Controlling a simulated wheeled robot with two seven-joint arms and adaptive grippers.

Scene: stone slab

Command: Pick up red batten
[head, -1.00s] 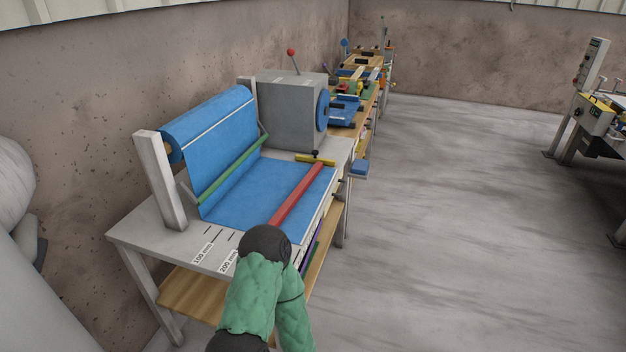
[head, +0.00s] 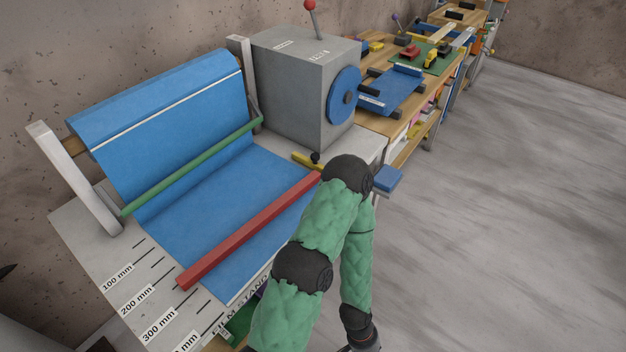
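The red batten (head: 250,231) is a long straight bar lying diagonally across the blue film (head: 190,212) on the grey film stand (head: 82,238). Its near end lies by the printed length marks, and its far end reaches close behind my green-sleeved arm in the picture. No gripper touches the visible part of the batten. That arm rises from the bottom, bends, and comes down on the right of the stand; its dark wrist is at the bottom edge and its fingers are cut off. My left gripper cannot be made out.
A green bar (head: 190,166) crosses the hanging film. A yellow piece (head: 305,161) lies beyond the batten's far end. A grey machine box (head: 300,85) with a blue disc (head: 343,95) stands behind. A wooden bench (head: 425,110) continues beyond. The floor (head: 520,220) at right is clear.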

